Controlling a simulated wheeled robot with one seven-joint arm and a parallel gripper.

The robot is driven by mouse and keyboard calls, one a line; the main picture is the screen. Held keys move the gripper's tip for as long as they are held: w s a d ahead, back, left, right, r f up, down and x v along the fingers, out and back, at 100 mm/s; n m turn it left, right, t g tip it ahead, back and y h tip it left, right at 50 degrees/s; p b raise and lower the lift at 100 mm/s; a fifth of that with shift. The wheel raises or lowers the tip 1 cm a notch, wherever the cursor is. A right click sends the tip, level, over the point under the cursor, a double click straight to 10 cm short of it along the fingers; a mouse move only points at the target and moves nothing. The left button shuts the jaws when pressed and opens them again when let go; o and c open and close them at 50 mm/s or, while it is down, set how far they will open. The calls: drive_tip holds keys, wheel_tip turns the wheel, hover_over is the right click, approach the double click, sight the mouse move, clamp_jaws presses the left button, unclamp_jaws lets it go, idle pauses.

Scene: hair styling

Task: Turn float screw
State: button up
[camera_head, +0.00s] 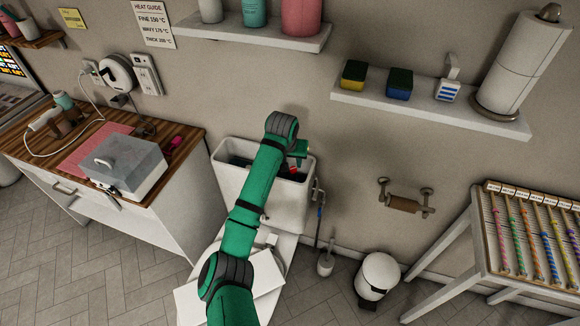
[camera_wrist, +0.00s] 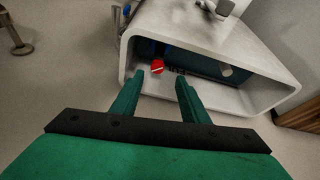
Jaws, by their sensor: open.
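The float screw appears to be the small red round head with a pale slot (camera_wrist: 157,67), inside the open white toilet tank (camera_wrist: 280,80). In the head view, a red spot (camera_head: 293,170) shows in the tank (camera_head: 263,205) below my gripper (camera_head: 298,152). In the wrist view my gripper (camera_wrist: 159,76) is open, with its two green fingers apart and nothing between them. The red head lies beyond the fingertips, in line with the gap and a little nearer the left finger. I cannot tell whether the fingers touch anything. My arm hides part of the tank in the head view.
A wall shelf (camera_head: 430,107) is above right. A toilet brush (camera_head: 325,263), a small bin (camera_head: 378,274) and a rack of colored strands (camera_head: 535,235) stand to the right.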

sight(293, 169)
drive_tip(key=x, duration=0.5)
drive_tip(key=shift+d+f, duration=0.2)
drive_tip(key=shift+d, duration=0.2)
drive_tip(key=shift+w+a+f, duration=0.1)
drive_tip(key=shift+w+f, duration=0.2)
drive_tip(key=shift+f, duration=0.25)
clamp_jaws()
